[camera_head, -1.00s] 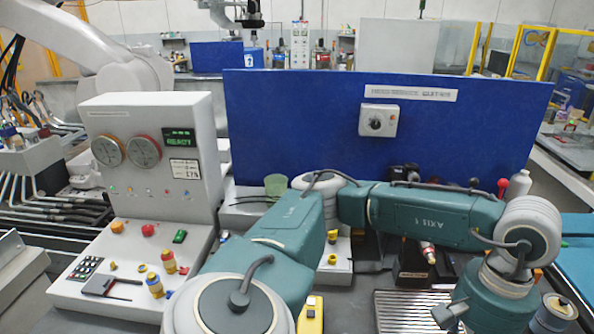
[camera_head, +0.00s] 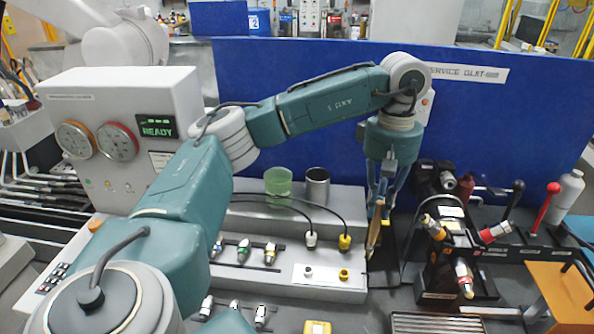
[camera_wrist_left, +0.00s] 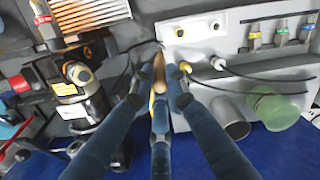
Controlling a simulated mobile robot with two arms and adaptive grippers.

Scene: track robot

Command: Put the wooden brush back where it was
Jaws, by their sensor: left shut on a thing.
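My left gripper (camera_head: 379,203) hangs pointing down in front of the blue panel, right of the grey cup. It is shut on the wooden brush (camera_head: 374,236), a slim tan piece held roughly upright below the fingers. In the left wrist view the brush (camera_wrist_left: 159,72) sits between the blue-grey fingers (camera_wrist_left: 160,100), beside the edge of the light grey block. The fingers hide part of it. I cannot tell whether its lower end touches anything. My right gripper is not in view.
A green cup (camera_head: 278,182) and a grey metal cup (camera_head: 317,187) stand left of the brush. Black cables run to white and yellow plugs (camera_head: 344,242) on the grey block (camera_head: 330,290). A dark machine (camera_head: 440,200) with levers stands close on the right.

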